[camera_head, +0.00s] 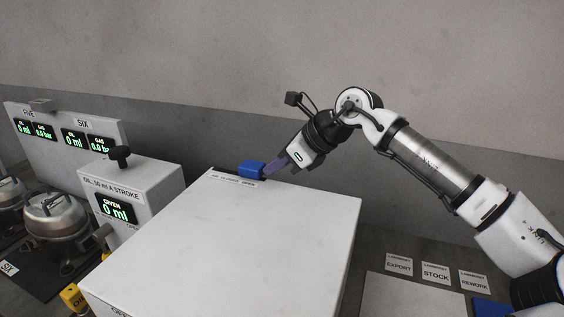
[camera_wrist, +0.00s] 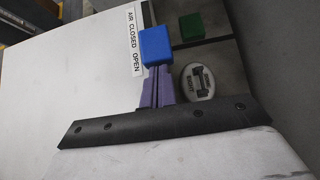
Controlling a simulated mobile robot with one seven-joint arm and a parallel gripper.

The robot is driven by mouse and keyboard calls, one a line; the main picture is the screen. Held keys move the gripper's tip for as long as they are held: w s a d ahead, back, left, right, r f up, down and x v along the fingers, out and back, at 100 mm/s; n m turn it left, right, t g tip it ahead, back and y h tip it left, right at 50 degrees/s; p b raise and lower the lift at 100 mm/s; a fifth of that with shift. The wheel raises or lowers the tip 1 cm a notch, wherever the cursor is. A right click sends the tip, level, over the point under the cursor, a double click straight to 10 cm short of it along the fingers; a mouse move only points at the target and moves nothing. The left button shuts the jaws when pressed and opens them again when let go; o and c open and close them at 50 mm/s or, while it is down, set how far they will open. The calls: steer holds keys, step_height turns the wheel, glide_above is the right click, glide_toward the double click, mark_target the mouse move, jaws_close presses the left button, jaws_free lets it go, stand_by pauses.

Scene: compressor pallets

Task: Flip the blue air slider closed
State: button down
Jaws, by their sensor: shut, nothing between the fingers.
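The blue air slider (camera_head: 252,169) is a small blue block at the far edge of the white box top, beside a label strip. In the wrist view the blue slider (camera_wrist: 155,46) stands beside the label (camera_wrist: 134,40) reading "AIR CLOSED OPEN", near the "OPEN" end. My gripper (camera_head: 268,172) has purple fingers that are shut with nothing between them. Its fingertips are right at the slider; in the wrist view the gripper (camera_wrist: 155,72) points at the slider's near side. I cannot tell whether they touch.
The large white box (camera_head: 230,240) fills the middle, its top clear. An oil unit (camera_head: 150,187) with a black knob stands to the left. A metal pot (camera_head: 57,213) is farther left. Signs (camera_head: 436,272) for export, stock and rework lie at right. A green block (camera_wrist: 192,26) is beyond the slider.

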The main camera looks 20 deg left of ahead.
mark_target(244, 163)
steer(key=a+b, duration=0.2)
steer(key=a, duration=0.4)
steer(key=shift+w+a+f, duration=0.1)
steer(key=shift+a, duration=0.15)
steer(key=shift+r, duration=0.2)
